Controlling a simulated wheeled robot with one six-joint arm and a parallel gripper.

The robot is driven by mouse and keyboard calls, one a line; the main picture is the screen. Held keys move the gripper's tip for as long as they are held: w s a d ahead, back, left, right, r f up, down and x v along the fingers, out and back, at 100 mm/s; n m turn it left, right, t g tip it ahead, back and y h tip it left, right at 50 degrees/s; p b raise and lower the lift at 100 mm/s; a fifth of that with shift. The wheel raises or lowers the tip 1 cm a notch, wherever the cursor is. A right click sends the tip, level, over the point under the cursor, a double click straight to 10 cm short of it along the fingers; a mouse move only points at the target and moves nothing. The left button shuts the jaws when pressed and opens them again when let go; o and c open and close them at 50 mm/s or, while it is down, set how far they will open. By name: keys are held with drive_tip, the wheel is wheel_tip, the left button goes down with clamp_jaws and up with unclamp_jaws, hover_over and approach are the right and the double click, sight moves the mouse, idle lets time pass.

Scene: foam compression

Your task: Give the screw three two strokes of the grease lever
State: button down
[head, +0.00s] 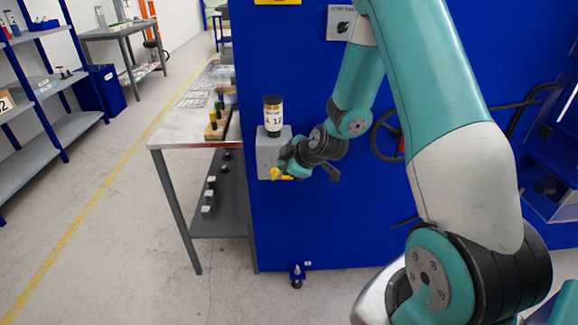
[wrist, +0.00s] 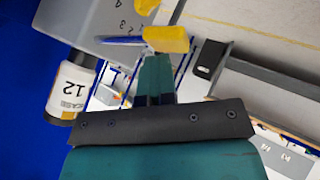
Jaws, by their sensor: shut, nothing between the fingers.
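The grey grease box (head: 270,152) is fixed to the blue machine's side, with a black-capped bottle (head: 273,115) on top. A yellow lever part (head: 277,174) shows at the box's lower front. In the wrist view a yellow block (wrist: 166,39) lies just beyond my fingertips, and a second yellow piece (wrist: 147,5) is at the top edge. Small digits, seemingly 2, 3 and 4, mark the grey face (wrist: 95,22). My gripper (wrist: 155,62) is shut and empty, close to the yellow block; contact is unclear.
A metal-topped table (head: 180,128) stands left of the machine, with a wooden block of coloured-handled items (head: 217,122). A black handwheel (head: 387,135) is right of the wrist. Blue shelving (head: 40,85) is far left. The floor between is clear.

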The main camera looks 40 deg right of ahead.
drive_tip(key=shift+r+p, duration=0.9)
drive_tip(key=shift+r, duration=0.85)
drive_tip(key=shift+r+p, duration=1.5)
drive_tip(key=shift+r, duration=1)
